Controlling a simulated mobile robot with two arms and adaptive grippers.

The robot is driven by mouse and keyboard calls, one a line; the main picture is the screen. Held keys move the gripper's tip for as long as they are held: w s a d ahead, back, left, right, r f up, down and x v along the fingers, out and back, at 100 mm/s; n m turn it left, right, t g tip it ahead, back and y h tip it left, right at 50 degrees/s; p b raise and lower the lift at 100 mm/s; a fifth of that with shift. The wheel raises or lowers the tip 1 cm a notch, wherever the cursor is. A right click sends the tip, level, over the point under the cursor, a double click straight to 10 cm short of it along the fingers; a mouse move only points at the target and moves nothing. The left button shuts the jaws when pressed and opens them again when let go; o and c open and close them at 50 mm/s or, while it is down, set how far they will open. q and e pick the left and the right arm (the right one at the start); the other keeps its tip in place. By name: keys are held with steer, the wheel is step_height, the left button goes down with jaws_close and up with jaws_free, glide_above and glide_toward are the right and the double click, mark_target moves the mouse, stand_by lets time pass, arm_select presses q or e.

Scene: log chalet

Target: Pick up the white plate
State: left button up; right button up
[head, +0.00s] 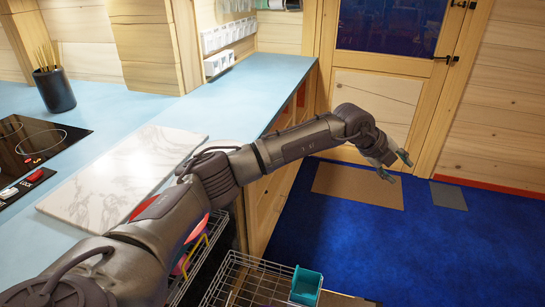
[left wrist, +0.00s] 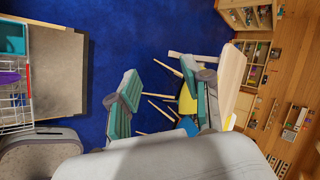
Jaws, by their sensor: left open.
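I cannot make out a white plate in either view. A red and pink rounded piece of dishware (head: 188,240) shows partly behind my left arm, by a wire rack (head: 240,275) below the counter; my arm hides part of that area. My left gripper (head: 395,167) is stretched out over the blue floor, right of the counter's end. It is open and empty. In the left wrist view its two fingers (left wrist: 165,100) stand wide apart with only floor and distant furniture beyond. My right gripper is not in view.
A teal box (head: 306,285) stands in the wire rack at the bottom. A marble board (head: 125,170), a black hob (head: 35,150) and a dark utensil pot (head: 54,90) are on the blue counter (head: 245,85). A door (head: 385,85) stands behind.

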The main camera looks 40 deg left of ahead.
arm_select(q)
steer(key=w+d+r+m+t+h, duration=0.1)
steer(key=d+r+t+h, duration=0.25)
steer(key=r, duration=0.65)
steer(key=w+d+r+t+h, duration=0.1)
steer(key=d+r+t+h, duration=0.3)
steer(key=r, duration=0.7)
steer(key=a+r+n+t+y, duration=0.5)
steer(key=a+n+t+y, duration=0.1)
steer(key=a+n+y, duration=0.15)
steer(key=a+r+n+t+y, duration=0.4)
steer(key=a+n+t+y, duration=0.2)
steer(key=a+n+y, duration=0.15)
steer(key=s+a+f+n+g+y+b, duration=0.1)
steer(key=s+a+f+n+g+y, duration=0.1)
steer(key=a+f+n+g+y, duration=0.45)
steer(key=s+a+f+n+g+y, duration=0.35)
steer(key=a+n+g+y, duration=0.45)
steer(key=a, duration=0.4)
steer(key=s+a+f+g+h, duration=0.1)
steer(key=s+f+g, duration=0.3)
steer(key=f, duration=0.6)
steer(key=s+a+f+g+h, duration=0.2)
steer(key=s+f+g+h, duration=0.2)
steer(key=f, duration=0.7)
steer(key=s+m+g, duration=0.1)
steer(key=g, duration=0.1)
steer(key=shift+s+g+h, duration=0.3)
